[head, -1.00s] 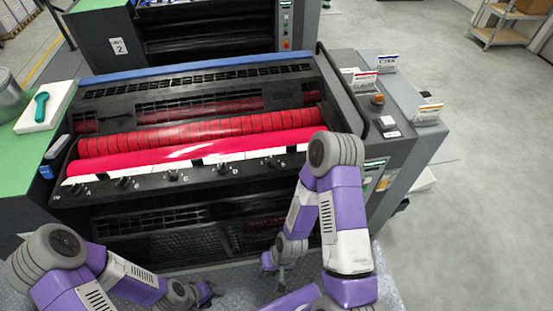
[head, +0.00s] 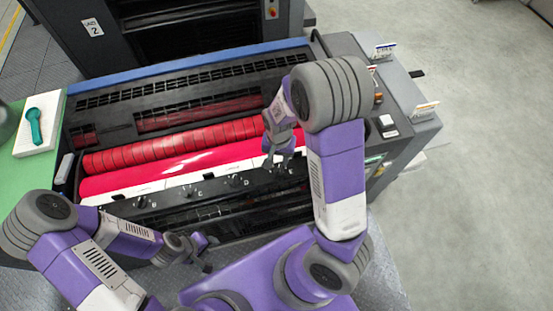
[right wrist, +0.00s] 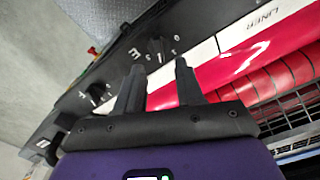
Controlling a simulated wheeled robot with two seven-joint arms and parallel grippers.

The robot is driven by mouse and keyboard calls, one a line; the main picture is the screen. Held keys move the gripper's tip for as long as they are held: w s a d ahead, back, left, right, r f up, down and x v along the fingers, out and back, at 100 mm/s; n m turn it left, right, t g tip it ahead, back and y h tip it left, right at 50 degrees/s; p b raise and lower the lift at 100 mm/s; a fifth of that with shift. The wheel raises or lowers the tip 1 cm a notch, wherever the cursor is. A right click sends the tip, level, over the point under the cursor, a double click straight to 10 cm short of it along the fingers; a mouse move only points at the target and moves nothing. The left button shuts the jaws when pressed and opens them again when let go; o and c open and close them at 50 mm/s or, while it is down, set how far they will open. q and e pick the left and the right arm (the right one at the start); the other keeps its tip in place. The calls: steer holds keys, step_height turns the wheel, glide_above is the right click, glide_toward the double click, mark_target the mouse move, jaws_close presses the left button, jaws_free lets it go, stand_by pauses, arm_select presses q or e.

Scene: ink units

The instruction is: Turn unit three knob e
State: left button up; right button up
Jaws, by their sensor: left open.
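My right gripper (head: 278,164) is over the right part of the front knob rail (head: 170,203). It is open and empty, with its two fingers (right wrist: 158,76) apart in the right wrist view. A dark knob (right wrist: 157,47) beside a white letter that looks like E lies just beyond the fingertips, roughly in line with the gap. No contact shows. In the head view the gripper covers this knob; knob D (head: 233,182) is left of it. My left gripper (head: 213,255) is open and empty, low in front of the machine, away from the rail.
Red rollers (head: 170,157) and a pink-red roller (head: 160,172) lie behind the rail. Another knob (right wrist: 97,91) is near the E knob. A unit marked 2 (head: 92,27) stands behind. A teal-handled tool (head: 34,125) lies at left.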

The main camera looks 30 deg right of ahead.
mark_target(279, 168)
steer(key=f, duration=0.4)
steer(key=shift+s+f, duration=0.1)
steer(key=shift+s, duration=0.2)
steer(key=shift+w+f, duration=0.15)
steer(key=shift+f, duration=0.5)
jaws_close()
